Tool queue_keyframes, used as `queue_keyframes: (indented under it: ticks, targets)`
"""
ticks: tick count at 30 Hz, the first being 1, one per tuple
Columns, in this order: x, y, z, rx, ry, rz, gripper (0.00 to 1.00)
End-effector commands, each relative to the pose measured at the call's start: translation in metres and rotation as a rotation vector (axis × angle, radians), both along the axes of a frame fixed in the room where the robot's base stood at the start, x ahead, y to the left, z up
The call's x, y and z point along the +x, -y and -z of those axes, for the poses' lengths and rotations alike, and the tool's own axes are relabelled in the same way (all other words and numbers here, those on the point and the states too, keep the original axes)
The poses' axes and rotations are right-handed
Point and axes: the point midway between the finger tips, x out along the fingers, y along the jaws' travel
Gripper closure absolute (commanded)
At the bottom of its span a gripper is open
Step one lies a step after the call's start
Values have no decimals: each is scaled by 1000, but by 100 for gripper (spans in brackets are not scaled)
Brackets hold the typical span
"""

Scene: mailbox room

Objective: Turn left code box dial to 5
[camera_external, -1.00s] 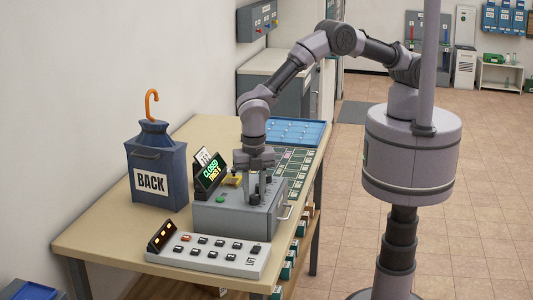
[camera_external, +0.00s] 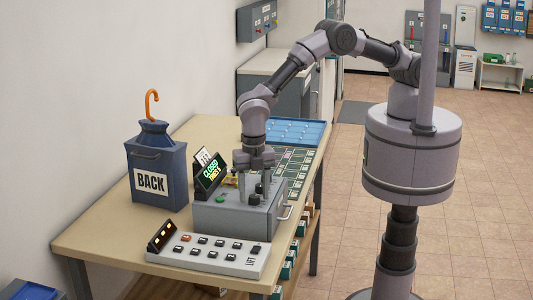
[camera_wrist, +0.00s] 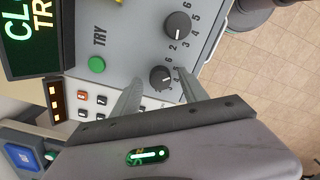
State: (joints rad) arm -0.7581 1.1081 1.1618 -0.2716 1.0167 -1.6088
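The grey code box (camera_external: 228,221) stands on the table with a green TRY button (camera_wrist: 96,64) and two black dials. The left dial (camera_wrist: 162,77) is the lower one in the wrist view, and its pointer setting is too small to read surely. The right dial (camera_wrist: 178,25) is higher up there. My gripper (camera_wrist: 160,74) is open, with one finger on each side of the left dial. Small gaps show between the fingers and the dial, and contact is not visible. In the external view my gripper (camera_external: 254,184) points down over the box.
A display (camera_external: 211,173) with green letters reading CLOSED stands behind the box. A button panel (camera_external: 208,253) with a small orange-lit display lies nearer the camera. A blue container (camera_external: 157,177) marked BACK is at the left. A blue tray (camera_external: 290,132) lies at the far end.

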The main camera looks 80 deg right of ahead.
Motion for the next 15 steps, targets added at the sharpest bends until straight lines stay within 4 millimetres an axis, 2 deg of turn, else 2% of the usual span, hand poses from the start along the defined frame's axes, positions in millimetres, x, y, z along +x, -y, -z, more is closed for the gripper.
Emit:
queue_keyframes:
  ticks: [5, 8, 11, 15]
  targets:
    - [0, 0, -1, 0, 0, 0, 49]
    - [1, 0, -16, 1, 2, 0, 49]
    - [1, 0, -46, 2, 2, 1, 49]
    - [1, 0, -96, 2, 3, 1, 49]
